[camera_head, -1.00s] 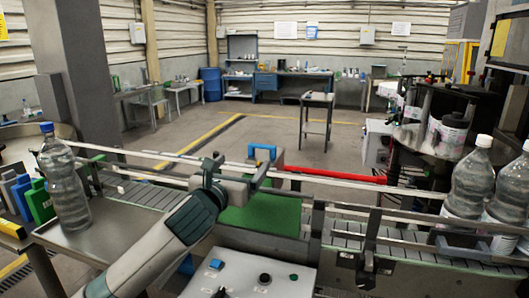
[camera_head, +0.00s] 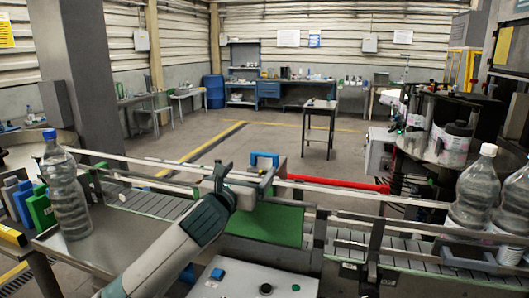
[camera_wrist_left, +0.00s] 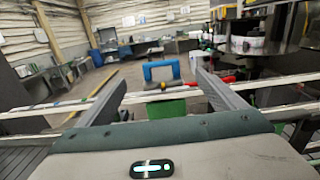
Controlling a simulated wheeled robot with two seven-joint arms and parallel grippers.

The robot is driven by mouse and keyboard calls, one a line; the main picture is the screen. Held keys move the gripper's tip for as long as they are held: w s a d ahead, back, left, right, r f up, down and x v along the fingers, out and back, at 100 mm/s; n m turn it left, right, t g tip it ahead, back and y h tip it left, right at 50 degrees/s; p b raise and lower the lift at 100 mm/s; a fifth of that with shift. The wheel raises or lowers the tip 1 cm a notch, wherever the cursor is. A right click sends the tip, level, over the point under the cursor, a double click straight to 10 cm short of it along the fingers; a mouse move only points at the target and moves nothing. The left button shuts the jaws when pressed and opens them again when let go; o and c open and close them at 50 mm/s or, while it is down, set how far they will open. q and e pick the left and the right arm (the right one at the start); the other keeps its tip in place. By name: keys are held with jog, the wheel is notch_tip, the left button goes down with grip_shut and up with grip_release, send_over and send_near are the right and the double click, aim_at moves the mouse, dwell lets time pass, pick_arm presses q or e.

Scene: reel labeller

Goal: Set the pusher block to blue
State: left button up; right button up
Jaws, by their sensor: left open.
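A blue bracket-shaped handle (camera_head: 265,158) stands beyond the conveyor rail, behind a green panel (camera_head: 268,223). It also shows in the left wrist view (camera_wrist_left: 148,73), ahead of the fingers. I cannot tell surely whether it is part of the pusher block. My left gripper (camera_head: 265,183) is open and empty, over the rail and just short of the blue handle. In the left wrist view its two fingers (camera_wrist_left: 161,84) frame the handle without visible contact. Grey, blue and green blocks (camera_head: 38,208) stand in a row at the far left. My right gripper is not in view.
A blue-capped bottle (camera_head: 66,190) stands on the steel plate at left. White-capped bottles (camera_head: 474,190) stand on the conveyor at right. A red bar (camera_head: 335,184) runs right from the handle. A control box with buttons (camera_head: 250,281) sits at the front.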

aim_at(263, 154)
pick_arm(q)
jog(key=p+x, duration=0.3)
jog(key=x, duration=0.9)
jog(key=shift+p, duration=0.35)
jog(key=shift+p+x, duration=0.3)
jog(key=shift+x, duration=0.75)
jog(key=c, duration=1.5)
